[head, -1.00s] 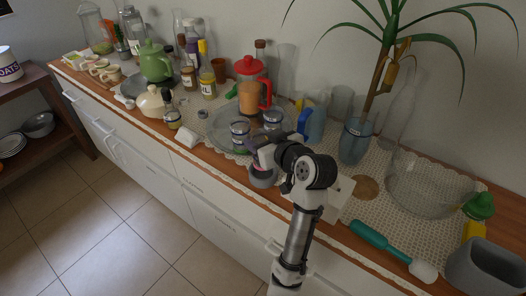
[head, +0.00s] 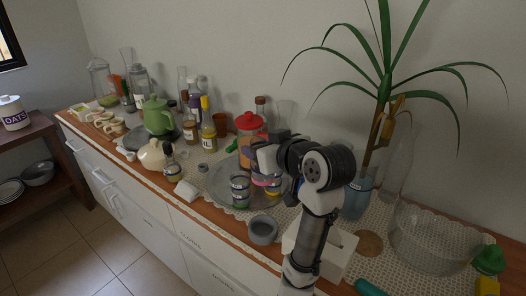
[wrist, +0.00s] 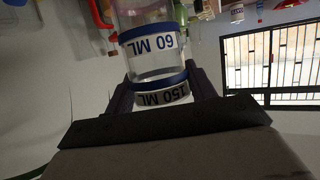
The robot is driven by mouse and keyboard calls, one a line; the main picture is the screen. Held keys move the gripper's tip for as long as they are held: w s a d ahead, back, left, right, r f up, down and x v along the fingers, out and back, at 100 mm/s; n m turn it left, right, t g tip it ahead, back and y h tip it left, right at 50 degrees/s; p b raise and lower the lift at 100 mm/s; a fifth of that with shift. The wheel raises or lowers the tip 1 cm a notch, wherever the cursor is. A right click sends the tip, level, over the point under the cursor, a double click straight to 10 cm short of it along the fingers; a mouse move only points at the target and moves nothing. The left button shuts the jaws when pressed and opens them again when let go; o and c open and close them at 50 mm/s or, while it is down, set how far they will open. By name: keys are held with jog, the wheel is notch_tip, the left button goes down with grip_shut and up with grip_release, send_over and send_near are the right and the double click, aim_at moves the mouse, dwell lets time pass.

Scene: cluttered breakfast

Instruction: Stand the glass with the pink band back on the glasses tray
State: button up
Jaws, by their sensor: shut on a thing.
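My gripper (head: 262,163) is shut on a clear glass (wrist: 150,62) above the front right of the round glasses tray (head: 222,196). A pink strip (head: 261,182) shows just below my gripper in the head view. A labelled glass (head: 240,190) stands upright on the tray to the left. Another banded glass (head: 273,187) shows right beside the held one. I cannot tell whether the held glass touches the tray.
A red-lidded jug (head: 248,124) stands at the back of the tray. A grey bowl (head: 263,229) sits in front, near the counter edge. Bottles and a green teapot (head: 155,116) crowd the left. A plant and a large glass bowl (head: 435,238) stand to the right.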

jog(key=w+a+f+m+t+h+b, duration=0.1)
jog(key=w+a+m+h, duration=0.25)
jog(key=w, duration=0.45)
jog(key=w+a+f+m+t+h+b, duration=0.1)
jog(key=w+a+f+m+h, duration=0.15)
jog(key=w+h, duration=0.4)
jog(key=w+a+r+m+g+h+b, duration=0.1)
jog(key=w+a+r+m+h, duration=0.15)
jog(key=a, duration=0.25)
jog(key=w+a+r+m+g+h+b, duration=0.1)
jog(key=w+a+m+h, duration=0.15)
jog(key=a+m, duration=0.2)
jog(key=shift+n+y, duration=0.5)
notch_tip(320, 180, down, 20)
jog(key=p, duration=0.3)
jog(key=shift+r+p, duration=0.25)
jog(key=shift+p, duration=0.15)
jog(key=shift+f, duration=0.1)
